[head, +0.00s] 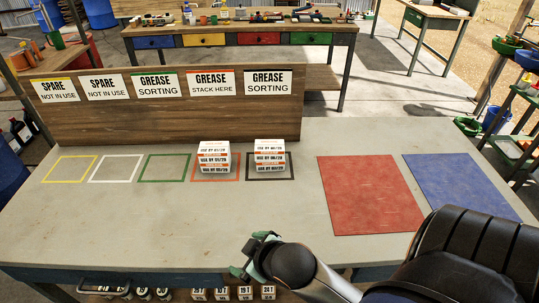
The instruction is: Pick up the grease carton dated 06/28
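Two stacks of small white cartons with orange bands stand on the grey table. The right stack (270,156) is in the black outline, in front of a "GREASE SORTING" sign (268,82). Each carton shows a "USE BY" date, too small to read surely. My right gripper (250,256) hangs over the table's front edge, in front of the stacks and apart from them. Its fingers are mostly hidden behind its wrist, so its opening is unclear. My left gripper is out of view.
The green outline (165,168), white outline (115,168) and yellow outline (70,169) are empty. A red mat (368,195) and a blue mat (461,183) lie bare at right. A wooden sign board (160,120) stands behind the outlines. Cartons (245,293) show below the front edge.

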